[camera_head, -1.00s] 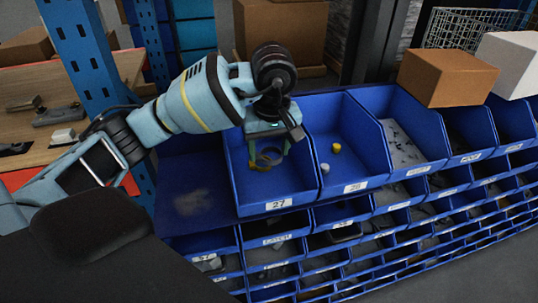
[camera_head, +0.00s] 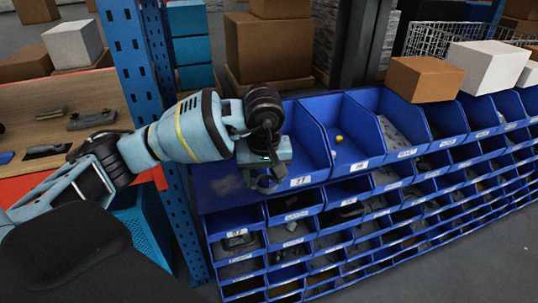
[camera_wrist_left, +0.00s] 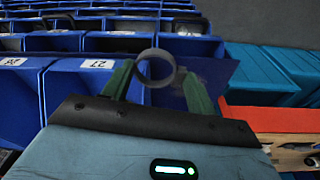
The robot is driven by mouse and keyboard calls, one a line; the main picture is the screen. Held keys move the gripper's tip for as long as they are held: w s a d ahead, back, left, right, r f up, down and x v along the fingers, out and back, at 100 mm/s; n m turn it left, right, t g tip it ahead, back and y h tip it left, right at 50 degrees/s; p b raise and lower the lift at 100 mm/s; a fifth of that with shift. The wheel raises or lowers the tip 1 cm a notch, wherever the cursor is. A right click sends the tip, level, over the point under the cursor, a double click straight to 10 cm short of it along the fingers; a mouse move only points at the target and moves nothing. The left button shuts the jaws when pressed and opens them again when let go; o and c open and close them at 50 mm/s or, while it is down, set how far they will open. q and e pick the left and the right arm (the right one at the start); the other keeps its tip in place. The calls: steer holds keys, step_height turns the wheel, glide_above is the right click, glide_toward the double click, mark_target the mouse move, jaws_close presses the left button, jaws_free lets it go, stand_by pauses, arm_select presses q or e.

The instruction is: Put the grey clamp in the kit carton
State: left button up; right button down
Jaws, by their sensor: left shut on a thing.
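The grey clamp (camera_wrist_left: 155,68) is a ring held upright between the two green fingertips of my left gripper in the left wrist view. In the head view my left gripper (camera_head: 264,180) points down over the front left of the bin marked 27, with the clamp small and mostly hidden at its fingertips. Several cartons show in the head view, but I cannot tell which is the kit carton. My right gripper is not in view.
Blue bins stand in rows; bin 27 (camera_head: 310,160) is beside a bin holding a yellow piece (camera_head: 339,138). A brown carton (camera_head: 425,79) and a white carton (camera_head: 484,66) sit on top. A blue rack post (camera_head: 134,60) and wooden bench (camera_head: 100,98) are at left.

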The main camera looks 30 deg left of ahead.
arm_select(q)
steer(key=s+d+f+m, duration=0.3)
steer(key=s+f, duration=0.3)
steer(key=f, duration=0.3)
steer(key=s+d+f+m+h, duration=0.1)
steer(key=s+d+f+m, duration=0.2)
steer(key=s+f, duration=0.4)
step_height(320, 180, down, 4)
steer(key=shift+s+d+r+m, duration=0.2)
steer(key=shift+s+r+m, duration=0.1)
steer(key=shift+m, duration=0.5)
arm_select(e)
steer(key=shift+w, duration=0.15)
arm_select(q)
steer(key=shift+s+a, duration=0.1)
steer(key=shift+a, duration=0.05)
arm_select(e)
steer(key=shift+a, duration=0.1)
